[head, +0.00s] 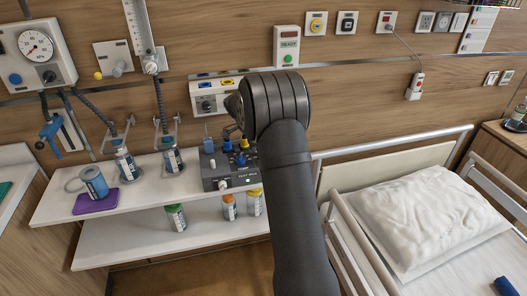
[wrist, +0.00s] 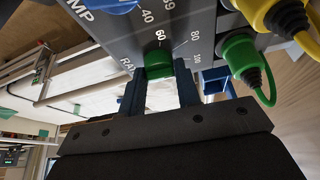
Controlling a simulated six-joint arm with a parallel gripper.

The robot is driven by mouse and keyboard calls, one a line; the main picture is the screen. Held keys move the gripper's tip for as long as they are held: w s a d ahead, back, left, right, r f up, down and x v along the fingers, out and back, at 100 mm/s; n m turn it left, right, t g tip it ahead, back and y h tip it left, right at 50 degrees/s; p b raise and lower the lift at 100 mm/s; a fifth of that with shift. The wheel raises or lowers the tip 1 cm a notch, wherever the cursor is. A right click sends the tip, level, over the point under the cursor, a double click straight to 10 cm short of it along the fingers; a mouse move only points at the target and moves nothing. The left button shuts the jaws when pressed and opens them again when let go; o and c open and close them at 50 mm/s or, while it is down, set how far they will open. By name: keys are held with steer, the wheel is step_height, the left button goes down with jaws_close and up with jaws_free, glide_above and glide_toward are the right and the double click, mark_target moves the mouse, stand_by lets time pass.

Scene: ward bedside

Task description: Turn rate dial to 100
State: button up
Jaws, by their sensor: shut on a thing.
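The green rate dial (wrist: 158,67) is in the wrist view, on a dark grey panel (wrist: 120,45) with a printed white scale. The marks 40, 60, 80 and 100 show around the dial, and part of a word starting "RA" stands to its left. My gripper (wrist: 160,88) is shut on the dial, one dark finger on each side. The fingers partly cover the dial, and I cannot tell which mark it points to. In the head view my own arm hides the gripper and the dial.
A green plug (wrist: 240,58) and a yellow plug (wrist: 280,18) with cables sit close to the right of the dial. In the head view, a dark box (head: 236,180) with coloured caps stands on the shelf (head: 135,200), and a bed with a pillow (head: 420,215) is at right.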

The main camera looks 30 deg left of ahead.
steer(key=shift+m+g+h, duration=0.3)
steer(key=shift+m+g, duration=0.2)
steer(key=shift+m, duration=1.4)
steer(key=o, duration=1)
steer(key=shift+c, duration=0.2)
steer(key=v, duration=1.7)
steer(key=shift+a+r, duration=0.15)
steer(key=shift+a, duration=0.1)
steer(key=shift+w, duration=0.1)
